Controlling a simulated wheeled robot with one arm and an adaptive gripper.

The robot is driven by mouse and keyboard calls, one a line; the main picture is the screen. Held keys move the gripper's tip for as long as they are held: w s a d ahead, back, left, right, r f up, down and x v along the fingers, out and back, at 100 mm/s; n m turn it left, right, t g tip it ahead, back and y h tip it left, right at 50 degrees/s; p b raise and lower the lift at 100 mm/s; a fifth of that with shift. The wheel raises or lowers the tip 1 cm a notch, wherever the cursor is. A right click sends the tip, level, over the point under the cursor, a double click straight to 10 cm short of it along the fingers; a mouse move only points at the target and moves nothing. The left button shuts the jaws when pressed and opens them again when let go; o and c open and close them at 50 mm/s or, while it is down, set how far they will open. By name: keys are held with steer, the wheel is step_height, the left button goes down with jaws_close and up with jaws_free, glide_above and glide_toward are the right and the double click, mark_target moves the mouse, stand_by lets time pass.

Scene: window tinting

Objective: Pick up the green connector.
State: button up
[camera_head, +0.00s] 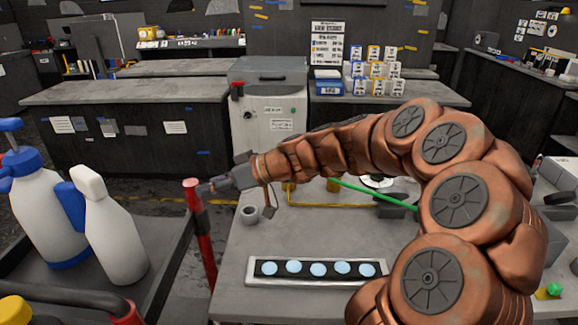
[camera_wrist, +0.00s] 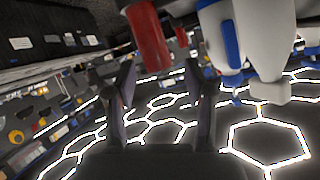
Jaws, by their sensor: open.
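A small bright green piece (camera_head: 553,289), which looks like the green connector, sits at the right edge of the worktable (camera_head: 300,305) in the head view. My gripper (camera_head: 205,187) is far from it, at the table's left side, pointing left above the gap toward the cart. In the wrist view my gripper (camera_wrist: 165,90) has its two dark fingers apart with nothing between them. The green piece does not show in the wrist view. My arm spans the table between the gripper and the green piece.
A red post (camera_head: 203,235) stands close to my gripper. A cart (camera_head: 165,255) at left holds white and blue spray bottles (camera_head: 112,232).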

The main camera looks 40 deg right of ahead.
steer(key=w+d+f+m+t+h, duration=0.2)
steer(key=d+f+t+h, duration=0.15)
steer(key=d, duration=1.15)
steer(key=w+d+f+m+t+h, duration=0.2)
steer(key=w+d+t+h, duration=0.15)
steer(key=d, duration=1.25)
steer(key=r+p+x, duration=0.1)
steer(key=p+x, duration=0.2)
steer(key=x, duration=0.4)
steer(key=shift+a+f+g, duration=0.3)
steer(key=shift+f, duration=0.1)
jaws_close()
